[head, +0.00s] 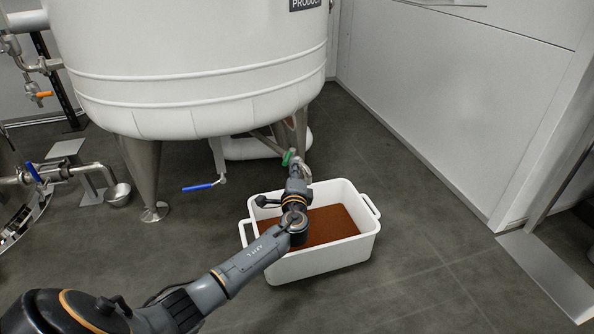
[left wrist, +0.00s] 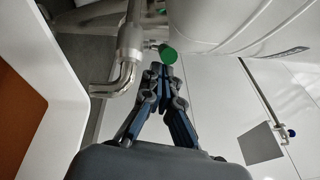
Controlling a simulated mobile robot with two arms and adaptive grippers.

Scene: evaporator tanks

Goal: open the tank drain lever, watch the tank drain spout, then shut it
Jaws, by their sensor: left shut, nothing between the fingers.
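The drain lever has a green end (head: 288,157) and sits under the white tank (head: 200,90); in the left wrist view the green end (left wrist: 168,55) shows large and round on a metal valve. The drain spout (left wrist: 124,76) is a bent steel pipe left of it, with no stream visible from its mouth. My left gripper (head: 293,168) is at the lever, above the tub; its fingertips (left wrist: 160,68) are together and empty, just below the green end in the picture. I cannot tell whether they touch it. My right gripper is not in view.
A white tub (head: 320,262) with reddish-brown contents (head: 333,224) stands on the floor under the spout. Pipework stands at far left. The floor (head: 430,250) right of the tub is clear.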

